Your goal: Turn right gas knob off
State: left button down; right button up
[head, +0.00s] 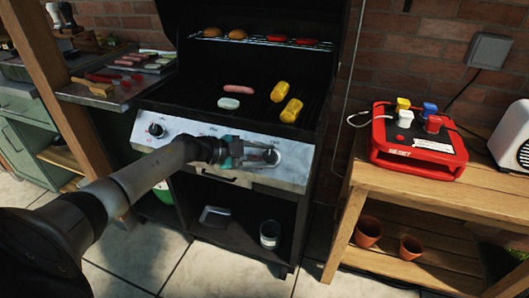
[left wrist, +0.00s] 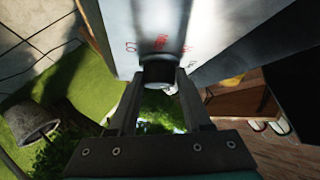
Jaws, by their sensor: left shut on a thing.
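The grill's silver front panel (head: 205,128) carries a left gas knob (head: 157,130) and a right gas knob (head: 272,157). My left arm crosses the lower left of the head view, and my left gripper (head: 258,156) is at the right knob. In the left wrist view, the dark round knob (left wrist: 159,69) sits between the two fingertips of my left gripper (left wrist: 160,77), which is shut on it. Red marks show on the panel beside the knob. The knob's exact angle is hard to read. My right gripper is not in view.
The grill lid is open, with sausages, corn and buns (head: 237,34) on the racks. A side shelf (head: 118,92) with food is at the left. At the right, a wooden table (head: 400,185) holds a red box (head: 418,150) with coloured buttons and a white appliance (head: 512,138).

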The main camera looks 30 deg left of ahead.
pick_arm(q)
jog(key=shift+m+g, duration=0.3)
jog(key=shift+m, duration=0.1)
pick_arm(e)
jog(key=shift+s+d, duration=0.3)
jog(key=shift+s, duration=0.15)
pick_arm(q)
jog(key=shift+c, duration=1.7)
grip_release()
jog(key=p+v, duration=0.2)
jog(key=v, duration=0.5)
jog(key=shift+a+r+p, duration=0.15)
jog(key=shift+a+p, duration=0.05)
jog(key=shift+p, duration=0.1)
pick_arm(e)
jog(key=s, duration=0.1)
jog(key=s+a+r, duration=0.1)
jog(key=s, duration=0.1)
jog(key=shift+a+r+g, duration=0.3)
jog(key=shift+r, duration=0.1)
pick_arm(q)
jog(key=shift+s, duration=0.1)
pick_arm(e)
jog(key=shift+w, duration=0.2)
